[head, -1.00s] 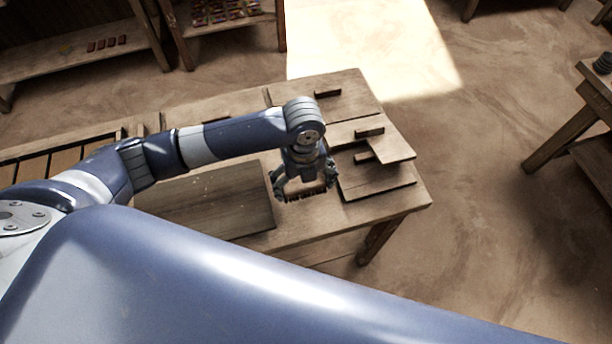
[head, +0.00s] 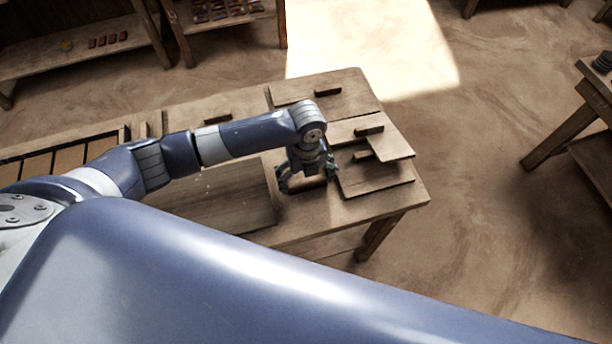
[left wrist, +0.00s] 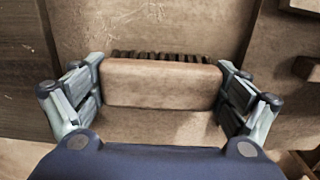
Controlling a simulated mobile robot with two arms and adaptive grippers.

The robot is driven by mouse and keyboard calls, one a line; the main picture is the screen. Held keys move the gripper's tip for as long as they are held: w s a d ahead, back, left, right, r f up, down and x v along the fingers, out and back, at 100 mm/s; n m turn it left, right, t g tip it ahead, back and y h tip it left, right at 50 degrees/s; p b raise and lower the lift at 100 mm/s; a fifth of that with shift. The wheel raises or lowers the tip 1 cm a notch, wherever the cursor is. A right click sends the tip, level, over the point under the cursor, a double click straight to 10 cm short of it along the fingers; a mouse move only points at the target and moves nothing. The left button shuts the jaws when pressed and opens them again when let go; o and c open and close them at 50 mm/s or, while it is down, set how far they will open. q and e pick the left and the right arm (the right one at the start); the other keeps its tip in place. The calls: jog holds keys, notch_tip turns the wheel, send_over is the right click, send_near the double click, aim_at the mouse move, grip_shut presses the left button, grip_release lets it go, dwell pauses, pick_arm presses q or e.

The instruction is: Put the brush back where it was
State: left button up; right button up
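The brush (left wrist: 160,83) is a brown wooden block with a row of dark bristles along its far edge in the left wrist view. My left gripper (left wrist: 161,75) has a fingertip against each end of the block, shut on it. In the head view the left gripper (head: 308,184) points down over the worktable (head: 300,226), between a large dark board and the stacked boards. The brush shows only partly there, low between the fingers. I cannot tell whether it touches the tabletop. My right gripper is not in view.
A large dark board (head: 235,209) lies left of the gripper. Boards with dark handles (head: 375,178) lie close on its right. A divided wooden tray (head: 70,158) is at the table's left end. Bare tabletop shows in front of the gripper.

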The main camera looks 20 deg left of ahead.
pick_arm(q)
jog(key=shift+o, duration=0.2)
notch_tip(320, 180, up, 12)
jog(key=b, duration=0.1)
jog(key=shift+r, duration=0.2)
dwell(0.4)
